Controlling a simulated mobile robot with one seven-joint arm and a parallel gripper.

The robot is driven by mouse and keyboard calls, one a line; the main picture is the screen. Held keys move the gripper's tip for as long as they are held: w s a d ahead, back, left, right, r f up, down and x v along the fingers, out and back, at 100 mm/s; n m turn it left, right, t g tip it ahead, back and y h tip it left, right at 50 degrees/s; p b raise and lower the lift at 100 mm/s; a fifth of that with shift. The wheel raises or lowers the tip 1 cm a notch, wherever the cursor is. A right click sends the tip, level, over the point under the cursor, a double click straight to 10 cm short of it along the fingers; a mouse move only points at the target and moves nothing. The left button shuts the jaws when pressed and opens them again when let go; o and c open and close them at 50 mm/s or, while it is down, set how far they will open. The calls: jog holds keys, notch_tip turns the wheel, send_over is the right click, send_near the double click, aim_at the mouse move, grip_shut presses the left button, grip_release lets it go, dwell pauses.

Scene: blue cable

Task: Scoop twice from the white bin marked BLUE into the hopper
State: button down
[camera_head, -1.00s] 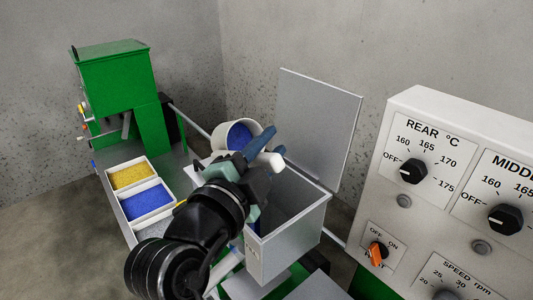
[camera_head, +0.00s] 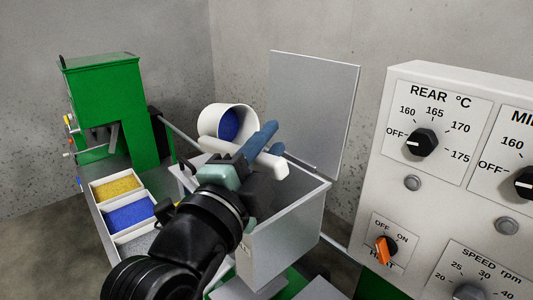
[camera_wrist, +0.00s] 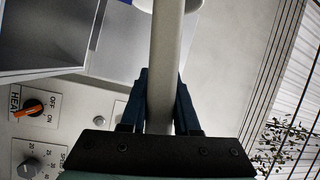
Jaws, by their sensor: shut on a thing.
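My gripper (camera_head: 266,146) has blue fingers shut on the white handle of a scoop. The handle also runs between the fingers in the wrist view (camera_wrist: 163,70). The scoop's round white cup (camera_head: 207,122) is tilted on its side and shows blue pellets inside. It appears over the back left part of the grey metal hopper (camera_head: 287,243), whose lid (camera_head: 313,110) stands open behind. The white bin with blue pellets (camera_head: 136,234) sits at the left; its marking cannot be read. The hopper's inside is mostly hidden by my arm.
A bin of yellow pellets (camera_head: 115,187) and one of grey material (camera_head: 140,243) flank the blue one. A green machine (camera_head: 103,100) stands behind them. A white control panel (camera_head: 420,180) with knobs and an orange heat switch (camera_head: 386,250) fills the right.

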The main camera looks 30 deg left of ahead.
jog(key=f+m+b, duration=0.1)
jog(key=b, duration=0.2)
jog(key=d+f+m+t+b, duration=0.1)
jog(key=b, duration=0.3)
jog(key=f+m+b, duration=0.2)
jog(key=b, duration=0.1)
jog(key=shift+s+d+h+b, duration=0.15)
jog(key=shift+s+h+b, duration=0.1)
jog(key=shift+h+b, duration=0.15)
jog(key=shift+r, duration=0.1)
dwell(0.4)
